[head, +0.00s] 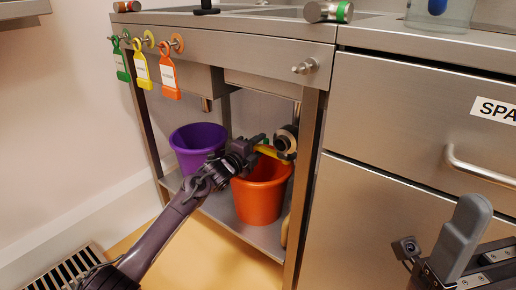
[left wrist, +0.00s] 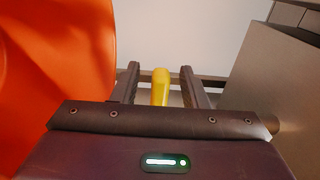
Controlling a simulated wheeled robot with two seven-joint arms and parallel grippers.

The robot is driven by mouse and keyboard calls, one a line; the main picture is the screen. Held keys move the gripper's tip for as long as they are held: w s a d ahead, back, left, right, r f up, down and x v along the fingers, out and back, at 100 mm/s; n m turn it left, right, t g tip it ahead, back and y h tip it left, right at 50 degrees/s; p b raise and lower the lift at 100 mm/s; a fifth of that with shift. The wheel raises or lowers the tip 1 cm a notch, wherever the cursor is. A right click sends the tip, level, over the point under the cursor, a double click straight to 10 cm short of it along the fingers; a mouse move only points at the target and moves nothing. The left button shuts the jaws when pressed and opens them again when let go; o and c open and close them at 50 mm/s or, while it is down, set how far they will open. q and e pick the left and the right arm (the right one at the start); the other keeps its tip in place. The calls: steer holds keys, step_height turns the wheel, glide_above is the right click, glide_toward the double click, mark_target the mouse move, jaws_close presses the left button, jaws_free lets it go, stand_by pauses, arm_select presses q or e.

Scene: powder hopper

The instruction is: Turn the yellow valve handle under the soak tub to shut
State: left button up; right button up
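The yellow valve handle (head: 270,151) is under the tub, just above the orange bucket, beside a round valve body (head: 287,138). My left gripper (head: 259,146) reaches in from the left at the handle and partly hides it. In the left wrist view, the yellow handle (left wrist: 161,87) lies between the two fingers of my left gripper (left wrist: 161,84). A gap shows on each side of it, so the fingers are open around it. Part of my right arm's end (head: 462,245) shows at the lower right, and its finger opening cannot be made out.
An orange bucket (head: 259,198) stands close below the handle, and a purple bucket (head: 196,142) stands behind left on the lower shelf. A steel leg (head: 307,170) is just right of the valve. Green, yellow and orange tags (head: 168,77) hang on the front rail.

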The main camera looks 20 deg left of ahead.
arm_select(q)
steer(key=shift+s+a+p, duration=0.15)
steer(key=shift+a+p, duration=0.05)
steer(key=shift+p, duration=0.1)
steer(key=p+v, duration=0.7)
steer(key=v, duration=0.1)
steer(key=shift+s+a+r, duration=0.1)
steer(key=shift+r, duration=0.1)
steer(key=shift+s+a, duration=0.1)
steer(key=shift+s, duration=0.15)
steer(key=shift+f, duration=0.15)
steer(key=shift+s, duration=0.1)
